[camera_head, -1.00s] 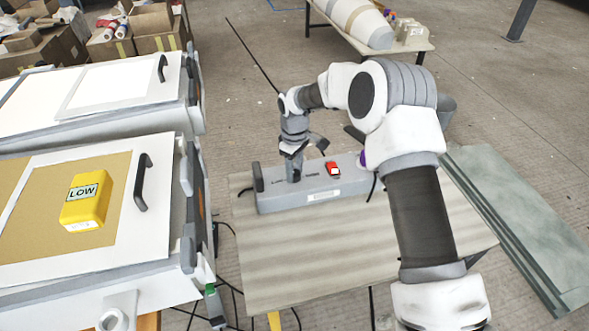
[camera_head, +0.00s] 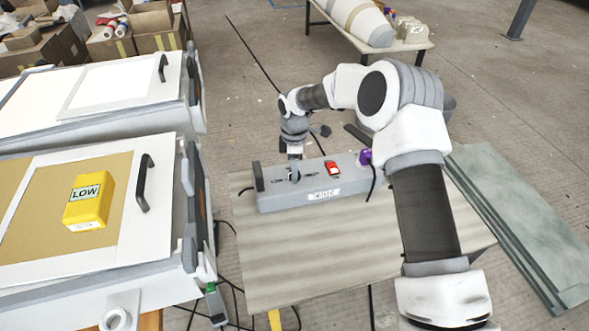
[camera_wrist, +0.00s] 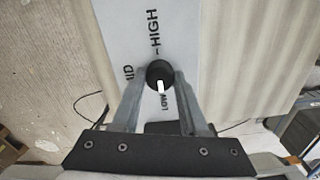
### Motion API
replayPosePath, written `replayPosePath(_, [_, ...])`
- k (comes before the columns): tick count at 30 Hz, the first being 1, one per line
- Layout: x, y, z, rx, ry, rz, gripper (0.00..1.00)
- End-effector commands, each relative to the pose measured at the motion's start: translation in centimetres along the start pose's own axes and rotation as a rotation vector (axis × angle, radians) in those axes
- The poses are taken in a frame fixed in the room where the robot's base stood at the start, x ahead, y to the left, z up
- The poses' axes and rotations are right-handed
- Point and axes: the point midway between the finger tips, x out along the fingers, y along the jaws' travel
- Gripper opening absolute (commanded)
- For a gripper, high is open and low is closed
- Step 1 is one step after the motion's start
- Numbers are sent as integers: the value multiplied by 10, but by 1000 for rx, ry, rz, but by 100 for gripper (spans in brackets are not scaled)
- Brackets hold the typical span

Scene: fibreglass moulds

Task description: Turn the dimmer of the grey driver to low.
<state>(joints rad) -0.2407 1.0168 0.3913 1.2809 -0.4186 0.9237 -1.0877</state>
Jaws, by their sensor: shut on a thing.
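The grey driver (camera_head: 345,183) is a long box on the wooden table, with a scale and a dimmer knob near its left end. In the wrist view the dimmer knob (camera_wrist: 160,69) is black and round, with a white pointer. The pointer points down the picture, toward the LOW mark (camera_wrist: 165,103). MID is left of the knob and HIGH is above it. My gripper (camera_wrist: 161,78) reaches down over the driver and is shut on the knob, one finger on each side. In the head view the knob is mostly hidden by my gripper (camera_head: 294,171).
A red switch (camera_head: 332,168) and a purple part (camera_head: 365,158) are on the driver right of my gripper. A yellow block (camera_head: 88,203) labelled LOW lies on the near mould at the left. The front of the wooden table (camera_head: 350,250) is bare.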

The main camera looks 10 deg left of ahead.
Motion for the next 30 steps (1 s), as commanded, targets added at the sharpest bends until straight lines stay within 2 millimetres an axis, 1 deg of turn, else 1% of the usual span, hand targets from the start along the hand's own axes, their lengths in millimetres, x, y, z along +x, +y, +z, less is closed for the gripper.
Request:
replayPosePath(14, [-1, 1, 0, -15, 0, 3, 0])
replayPosePath(15, [-1, 1, 0, -15, 0, 3, 47])
replayPosePath(19, [-1, 1, 0, -14, 0, 2, 70])
replayPosePath(20, [-1, 1, 0, -14, 0, 2, 73])
replayPosePath(27, [0, 0, 0, -14, 0, 1, 73])
replayPosePath(30, [-4, 0, 0, -14, 0, 1, 73])
